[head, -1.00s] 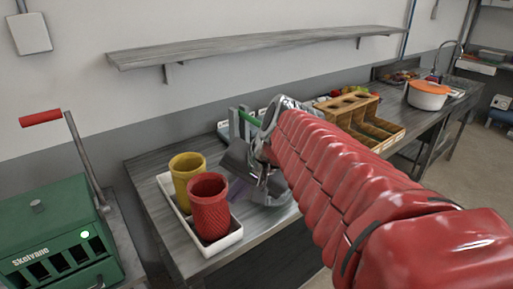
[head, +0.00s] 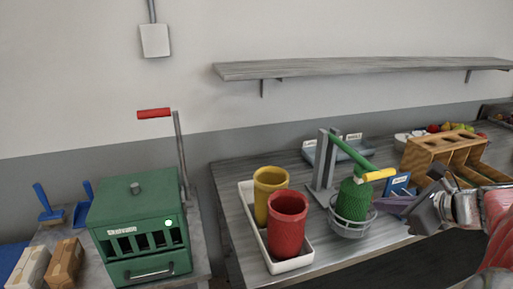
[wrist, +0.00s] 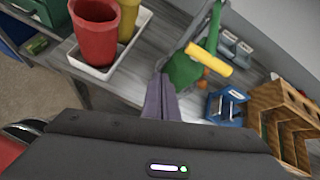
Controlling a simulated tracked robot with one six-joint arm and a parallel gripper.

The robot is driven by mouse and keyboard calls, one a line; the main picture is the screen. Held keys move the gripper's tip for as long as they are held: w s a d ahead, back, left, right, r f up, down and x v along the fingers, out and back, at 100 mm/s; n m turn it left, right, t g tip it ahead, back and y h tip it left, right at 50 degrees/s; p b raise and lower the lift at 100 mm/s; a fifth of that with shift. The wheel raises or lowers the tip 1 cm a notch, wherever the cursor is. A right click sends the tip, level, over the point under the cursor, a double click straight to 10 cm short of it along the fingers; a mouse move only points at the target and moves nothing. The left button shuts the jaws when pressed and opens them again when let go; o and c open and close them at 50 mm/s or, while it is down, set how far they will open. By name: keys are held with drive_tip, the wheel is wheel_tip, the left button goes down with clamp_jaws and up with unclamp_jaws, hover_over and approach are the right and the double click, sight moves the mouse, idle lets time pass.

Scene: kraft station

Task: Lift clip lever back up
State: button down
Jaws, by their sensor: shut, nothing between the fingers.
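The clip lever is a green arm (head: 350,152) with a yellow grip (head: 380,174), on a grey post stand (head: 322,172). It slopes down to the right from the post, with the grip low beside a green mesh-like object (head: 355,197) in a wire ring holder (head: 350,228). In the wrist view the yellow grip (wrist: 209,59) and green body (wrist: 184,72) lie ahead and to the right of my fingers. My gripper (wrist: 162,84) is shut and empty, with purple-grey fingers together. In the head view my gripper (head: 388,205) is right of the ring holder, below the yellow grip.
A white tray (head: 250,222) holds a yellow cup (head: 268,192) and red cup (head: 287,222) left of the stand. A wooden compartment box (head: 440,158) and blue holder (head: 398,184) stand right. A green machine (head: 140,215) with a red-handled lever is far left. A shelf (head: 360,68) hangs above.

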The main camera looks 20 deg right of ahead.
drive_tip(key=d+m, duration=0.1)
drive_tip(key=s+d+m, duration=0.1)
drive_tip(key=m, duration=0.1)
drive_tip(key=d+m+t+h, duration=0.1)
drive_tip(key=shift+s+d, duration=0.15)
drive_tip(key=shift+s, duration=0.25)
drive_tip(key=w+f, duration=0.1)
drive_tip(key=w, duration=0.8)
drive_tip(key=shift+w+a, duration=0.2)
idle(0.3)
drive_tip(key=shift+r, duration=0.15)
